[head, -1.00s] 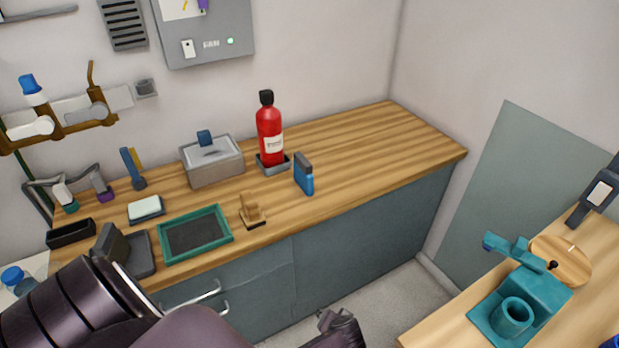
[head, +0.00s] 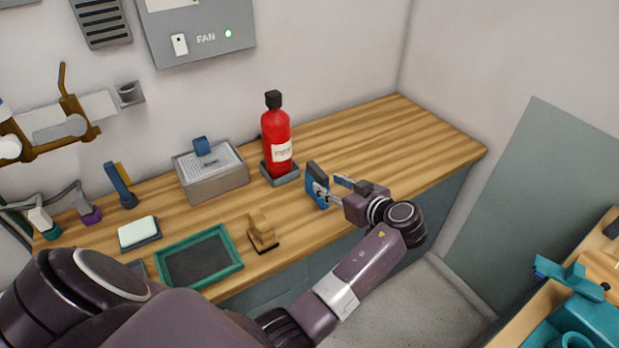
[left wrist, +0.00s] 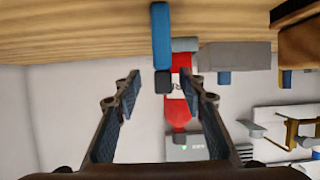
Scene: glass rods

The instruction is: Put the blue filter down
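The blue filter, which I take to be the upright blue block with a dark grey cap (head: 315,176), stands on the wooden counter (head: 385,135) to the right of the red bottle. My left gripper (head: 333,189) is at its right side, with its fingers spread and pointing at it. In the left wrist view, which looks upside down, the blue block (left wrist: 161,35) lies between the lines of the two open fingers (left wrist: 160,88), with gaps on both sides. I cannot tell whether a fingertip touches it. My right gripper is not in view.
The red bottle (head: 276,140) stands in a grey holder just left of the block. A grey box (head: 212,182), a teal-rimmed tray (head: 236,262) and a small wooden piece (head: 262,230) are further left. The counter's right end is clear.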

